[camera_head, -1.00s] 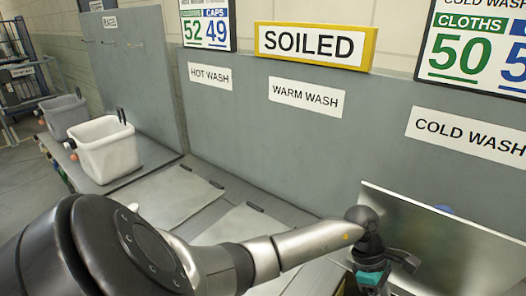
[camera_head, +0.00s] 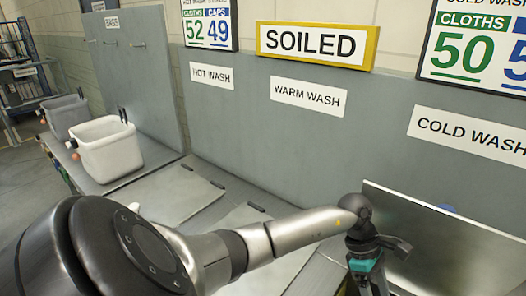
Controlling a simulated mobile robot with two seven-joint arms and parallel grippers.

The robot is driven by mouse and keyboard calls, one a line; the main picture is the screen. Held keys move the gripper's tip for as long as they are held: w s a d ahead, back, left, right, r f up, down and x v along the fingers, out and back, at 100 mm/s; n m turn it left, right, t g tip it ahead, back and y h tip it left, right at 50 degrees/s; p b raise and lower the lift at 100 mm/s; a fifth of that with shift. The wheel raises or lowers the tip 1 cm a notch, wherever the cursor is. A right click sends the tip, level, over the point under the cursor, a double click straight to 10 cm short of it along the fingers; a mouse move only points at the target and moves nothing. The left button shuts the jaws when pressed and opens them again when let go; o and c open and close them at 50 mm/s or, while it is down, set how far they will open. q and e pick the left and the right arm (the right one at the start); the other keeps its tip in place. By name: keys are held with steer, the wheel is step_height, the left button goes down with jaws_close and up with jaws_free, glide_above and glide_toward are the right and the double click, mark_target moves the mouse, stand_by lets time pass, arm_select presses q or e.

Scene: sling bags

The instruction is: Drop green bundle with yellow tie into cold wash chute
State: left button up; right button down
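The cold wash sign (camera_head: 470,131) is on the grey back panel at the right. Below it a shiny metal lid (camera_head: 455,245) stands raised, and the chute opening is hidden behind my arm and the frame edge. My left arm crosses the foreground from the left. My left gripper (camera_head: 367,270), black with a teal part, is in front of the raised lid. Its fingertips are cut off by the bottom edge, so its grip cannot be seen. No green bundle with a yellow tie is visible. My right gripper is out of view.
Flat closed lids lie below the hot wash sign (camera_head: 212,75) and warm wash sign (camera_head: 308,95). A white bin (camera_head: 108,150) and a grey bin (camera_head: 66,116) stand at the left. A small blue thing (camera_head: 447,208) shows at the raised lid's top edge.

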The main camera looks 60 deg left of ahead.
arm_select(q)
steer(key=shift+w+a+b, duration=0.15)
steer(key=shift+a+b, duration=1.05)
steer(key=shift+a, duration=3.9)
